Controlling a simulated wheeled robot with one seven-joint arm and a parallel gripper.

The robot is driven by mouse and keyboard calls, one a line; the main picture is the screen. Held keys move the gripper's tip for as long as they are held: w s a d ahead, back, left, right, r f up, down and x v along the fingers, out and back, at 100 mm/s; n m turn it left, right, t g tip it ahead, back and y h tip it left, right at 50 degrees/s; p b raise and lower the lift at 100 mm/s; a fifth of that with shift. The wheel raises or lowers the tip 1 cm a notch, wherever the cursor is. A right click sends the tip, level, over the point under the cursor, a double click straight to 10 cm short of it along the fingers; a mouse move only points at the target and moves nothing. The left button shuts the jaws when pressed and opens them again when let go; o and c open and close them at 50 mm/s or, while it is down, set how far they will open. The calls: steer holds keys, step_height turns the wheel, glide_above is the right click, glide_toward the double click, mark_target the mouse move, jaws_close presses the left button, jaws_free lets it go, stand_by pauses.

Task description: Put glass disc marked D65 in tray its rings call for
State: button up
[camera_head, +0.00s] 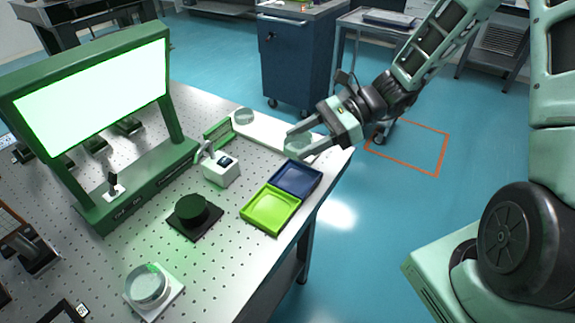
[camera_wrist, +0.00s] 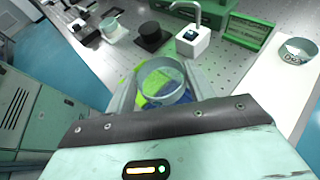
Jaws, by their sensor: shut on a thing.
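My gripper (camera_head: 303,140) is shut on a clear glass disc (camera_wrist: 163,82); I cannot read a mark on it. The held disc also shows in the head view (camera_head: 296,145), at the table's right edge. A blue tray (camera_head: 296,179) and a lime green tray (camera_head: 270,210) lie side by side on the table; both show partly through and around the held disc in the wrist view. A second glass disc (camera_wrist: 298,51) stands on a white board (camera_wrist: 272,85); it bears small dark lettering, too small to read surely. It also shows in the head view (camera_head: 243,117).
A lit green-framed panel (camera_head: 95,95) stands at the left. A white box with a small screen (camera_head: 221,169), a dark round block (camera_head: 194,210) and another glass disc on a white base (camera_head: 148,284) stand on the perforated table. A blue cabinet (camera_head: 297,55) stands behind.

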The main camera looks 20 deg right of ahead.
glide_above(301, 180)
step_height(301, 180, down, 5)
steer(key=shift+r, duration=0.1)
steer(key=shift+f, duration=2.6)
steer(key=shift+f, duration=0.1)
steer(key=o, duration=0.9)
